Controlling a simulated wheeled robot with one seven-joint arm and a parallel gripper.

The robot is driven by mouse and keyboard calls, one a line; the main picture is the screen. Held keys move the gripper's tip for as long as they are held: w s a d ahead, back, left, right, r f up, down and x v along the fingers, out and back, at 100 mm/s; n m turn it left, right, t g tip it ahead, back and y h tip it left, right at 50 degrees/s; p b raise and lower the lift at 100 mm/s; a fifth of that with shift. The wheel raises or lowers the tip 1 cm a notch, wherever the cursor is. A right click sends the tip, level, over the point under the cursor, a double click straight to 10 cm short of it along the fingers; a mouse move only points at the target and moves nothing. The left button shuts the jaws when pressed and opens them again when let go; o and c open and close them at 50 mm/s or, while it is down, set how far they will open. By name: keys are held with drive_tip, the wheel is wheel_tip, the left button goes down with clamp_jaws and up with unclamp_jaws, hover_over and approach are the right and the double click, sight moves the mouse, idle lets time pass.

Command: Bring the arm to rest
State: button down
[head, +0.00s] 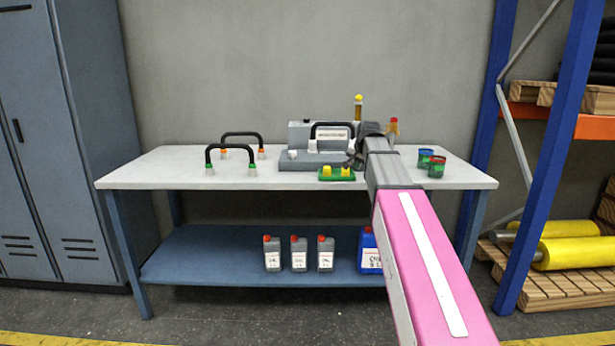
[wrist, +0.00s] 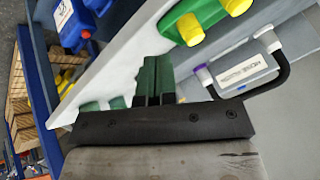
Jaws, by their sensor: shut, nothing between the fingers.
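My gripper is shut and empty, its two dark green fingers (wrist: 154,78) side by side in the wrist view. In the head view my pink and grey arm reaches over the right half of the workbench (head: 150,172), and the gripper is mostly hidden by the arm's end. A green block with yellow knobs (head: 337,176) lies just left of the arm's end; it also shows at the top of the wrist view (wrist: 190,25). A grey machine (head: 297,160) with a labelled box and a black handle stands behind the block. I cannot judge the gripper's exact height above the bench.
Two black handles (head: 231,148) stand on the left of the bench. Green cups (head: 436,168) stand right of the arm. Grey bottles (head: 298,254) and a blue jug (head: 369,252) stand on the lower shelf.

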drive_tip(key=s+f+n+g, duration=0.1)
drive_tip(key=s+f+g, duration=0.1)
drive_tip(key=s+f, duration=0.65)
drive_tip(key=s+f+n+g, duration=0.15)
drive_tip(key=s+f, duration=0.25)
drive_tip(key=f, duration=1)
drive_tip(key=s+f+n+g, duration=0.3)
drive_tip(key=s+f, duration=1.3)
drive_tip(key=s, duration=0.2)
drive_tip(key=shift+s+a+h, duration=0.15)
drive_tip(key=shift+s+h, duration=0.1)
drive_tip(key=shift+h, duration=0.15)
